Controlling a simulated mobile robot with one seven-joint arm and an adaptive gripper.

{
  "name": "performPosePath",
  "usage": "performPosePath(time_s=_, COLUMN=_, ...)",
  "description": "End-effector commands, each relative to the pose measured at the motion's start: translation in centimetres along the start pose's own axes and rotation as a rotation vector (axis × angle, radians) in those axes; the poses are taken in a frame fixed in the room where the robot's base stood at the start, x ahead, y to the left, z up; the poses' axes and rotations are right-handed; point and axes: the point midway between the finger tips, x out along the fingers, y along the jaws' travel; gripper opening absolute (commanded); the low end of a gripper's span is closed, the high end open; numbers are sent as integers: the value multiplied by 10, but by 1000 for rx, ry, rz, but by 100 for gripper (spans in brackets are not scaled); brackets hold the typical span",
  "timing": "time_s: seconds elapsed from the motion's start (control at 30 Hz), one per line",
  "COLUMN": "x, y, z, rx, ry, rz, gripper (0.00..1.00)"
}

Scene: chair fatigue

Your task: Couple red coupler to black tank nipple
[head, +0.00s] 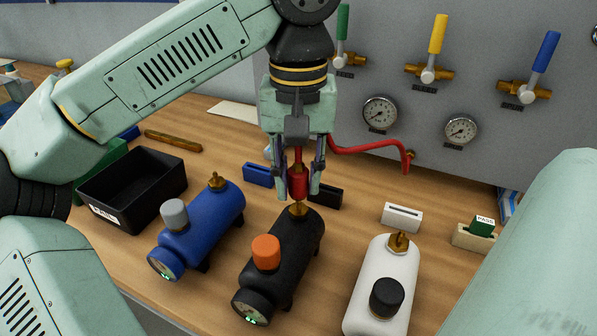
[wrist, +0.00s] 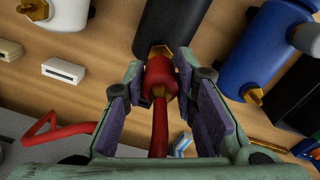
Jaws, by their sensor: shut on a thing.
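My gripper (head: 299,185) is shut on the red coupler (head: 298,181), directly above the black tank (head: 289,252). The coupler's lower end is at the brass nipple (head: 299,209) of the black tank. In the wrist view the red coupler (wrist: 160,78) sits between the finger pads, and the brass nipple (wrist: 160,50) shows just beyond it against the black tank (wrist: 172,25). I cannot tell whether coupler and nipple are fully joined. A red hose (head: 375,146) runs from the coupler to the wall panel. The black tank has an orange cap (head: 266,252).
A blue tank (head: 205,225) stands left and a white tank (head: 384,285) right of the black one. A black bin (head: 131,190) is at the left. Small slotted blocks, including a white one (head: 401,216), lie behind the tanks. Valves and gauges (head: 380,113) are on the wall panel.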

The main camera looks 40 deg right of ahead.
Motion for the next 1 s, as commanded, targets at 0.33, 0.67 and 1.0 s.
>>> performPosePath(time_s=0.33, x=10, y=0, z=0, rx=1, ry=0, rz=0, gripper=0)
performPosePath(time_s=0.67, x=18, y=0, z=0, rx=1, ry=0, rz=0, gripper=0)
performPosePath(time_s=1.0, x=27, y=0, z=0, rx=1, ry=-1, rz=1, gripper=0)
